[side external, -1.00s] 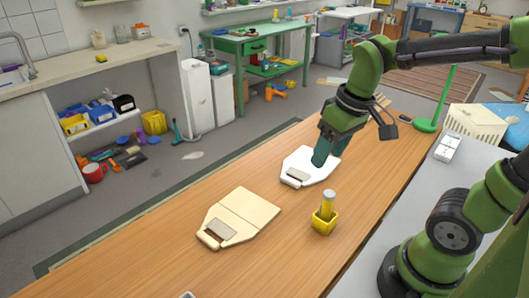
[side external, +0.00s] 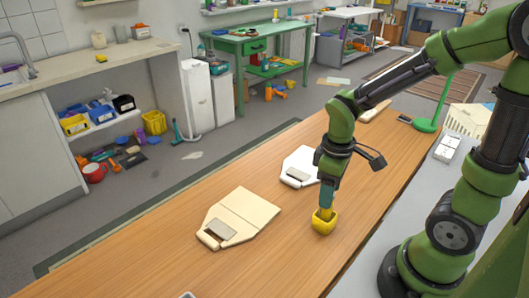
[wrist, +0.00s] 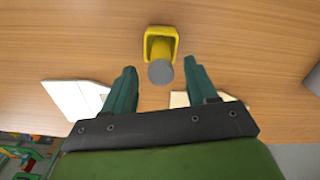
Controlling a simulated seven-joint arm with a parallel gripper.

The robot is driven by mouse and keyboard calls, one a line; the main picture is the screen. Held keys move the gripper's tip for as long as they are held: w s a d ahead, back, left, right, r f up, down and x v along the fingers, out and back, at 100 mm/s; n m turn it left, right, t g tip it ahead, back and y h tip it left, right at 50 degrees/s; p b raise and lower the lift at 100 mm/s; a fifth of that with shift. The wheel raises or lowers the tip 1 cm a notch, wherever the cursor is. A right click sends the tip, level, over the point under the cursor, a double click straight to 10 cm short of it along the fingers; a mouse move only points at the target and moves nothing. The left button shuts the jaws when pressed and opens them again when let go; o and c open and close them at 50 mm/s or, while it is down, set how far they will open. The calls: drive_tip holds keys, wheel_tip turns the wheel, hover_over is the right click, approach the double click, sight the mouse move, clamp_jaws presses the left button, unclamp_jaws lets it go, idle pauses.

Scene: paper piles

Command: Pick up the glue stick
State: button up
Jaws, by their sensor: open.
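The glue stick shows in the wrist view as a round grey end (wrist: 161,73). It stands in a small yellow holder (wrist: 160,40), which also shows on the wooden table in the side view (side external: 323,225). My gripper (side external: 327,208) points down just above the holder and hides most of the stick in the side view. In the wrist view my gripper (wrist: 159,70) is open, with one green finger on each side of the grey end. I see a gap between each finger and the stick.
A white board (side external: 301,165) with a grey patch lies behind my gripper. A cream board (side external: 247,208) with a similar patch lies to the left. A green stand (side external: 427,124) is at the far right. The table's front left is mostly clear.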

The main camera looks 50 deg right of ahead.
sight(325, 214)
drive_tip(key=shift+s+f, duration=0.1)
drive_tip(key=shift+f, duration=2.6)
clamp_jaws()
